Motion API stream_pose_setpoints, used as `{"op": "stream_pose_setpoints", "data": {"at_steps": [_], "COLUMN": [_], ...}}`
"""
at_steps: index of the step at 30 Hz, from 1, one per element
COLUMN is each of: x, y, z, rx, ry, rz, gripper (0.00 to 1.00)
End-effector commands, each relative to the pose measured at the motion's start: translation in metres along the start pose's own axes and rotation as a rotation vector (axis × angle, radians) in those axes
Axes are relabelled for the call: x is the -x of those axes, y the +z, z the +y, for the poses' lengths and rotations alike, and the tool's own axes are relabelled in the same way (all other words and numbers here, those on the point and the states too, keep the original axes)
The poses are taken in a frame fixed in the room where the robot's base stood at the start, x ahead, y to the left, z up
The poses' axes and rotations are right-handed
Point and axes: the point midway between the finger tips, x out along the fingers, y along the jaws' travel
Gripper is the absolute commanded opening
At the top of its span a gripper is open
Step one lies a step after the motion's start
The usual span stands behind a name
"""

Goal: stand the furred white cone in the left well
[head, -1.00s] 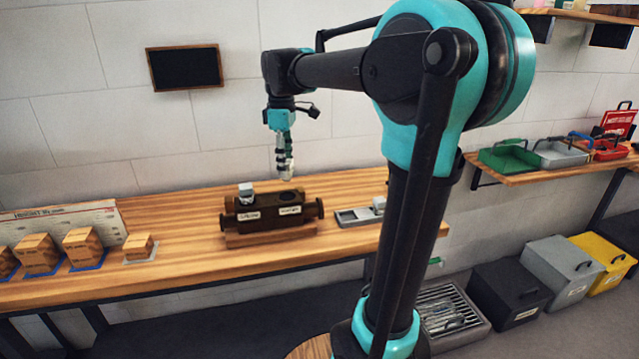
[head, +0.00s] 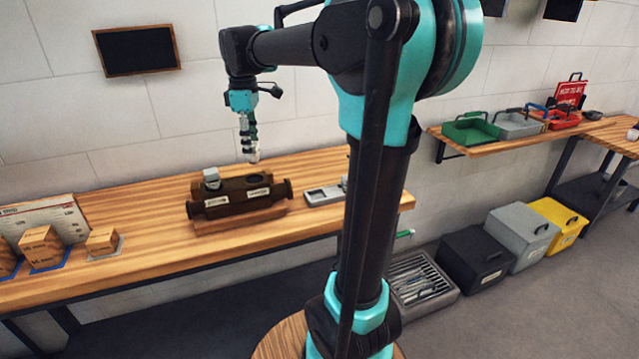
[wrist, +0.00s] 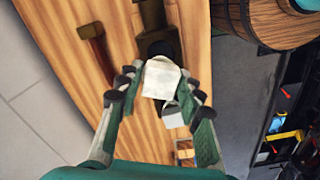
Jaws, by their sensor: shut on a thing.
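My gripper (head: 251,158) is shut on a small whitish piece, which shows between the fingers in the wrist view (wrist: 161,78). Its cone shape and fur cannot be made out. The gripper points down and holds it above the right part of a dark brown block (head: 236,199) with two pale labels. The block also shows in the wrist view (wrist: 152,16), just beyond the held piece. A grey-white piece (head: 211,178) sits at the block's left top, where it covers any left well.
A grey compartment tray (head: 322,196) lies on the wooden bench right of the block. Wooden boxes (head: 102,241) stand at the bench's left. A shelf at right holds a green tray (head: 470,130). Bins, one black (head: 472,258), stand on the floor.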

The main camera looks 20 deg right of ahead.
Motion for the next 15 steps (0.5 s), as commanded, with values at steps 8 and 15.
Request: {"op": "stream_pose_setpoints", "data": {"at_steps": [8,15], "x": [-0.031,-0.066], "y": [0.057,0.127], "z": [0.034,0.059], "rx": [-0.182,-0.392], "ry": [0.0,0.0], "rz": [0.0,0.0], "gripper": [0.0,0.0]}}
